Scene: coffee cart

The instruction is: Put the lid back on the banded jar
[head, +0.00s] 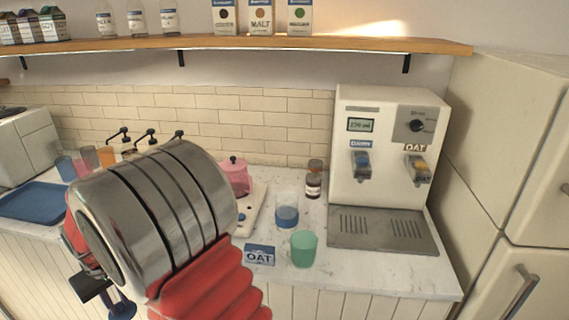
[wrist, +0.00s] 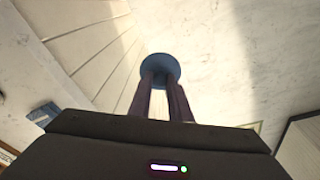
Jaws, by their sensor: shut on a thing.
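My gripper (wrist: 161,80) is shut on a round blue lid (wrist: 160,61), which sits at the fingertips in the wrist view. In the head view the blue lid (head: 122,308) shows low at the left, below my arm and in front of the counter. A clear jar with a blue band (head: 287,215) stands upright and open on the counter, right of my arm. My gripper and the lid are well to the left of this jar and apart from it.
A pink lidded pot (head: 236,178) is behind my arm.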

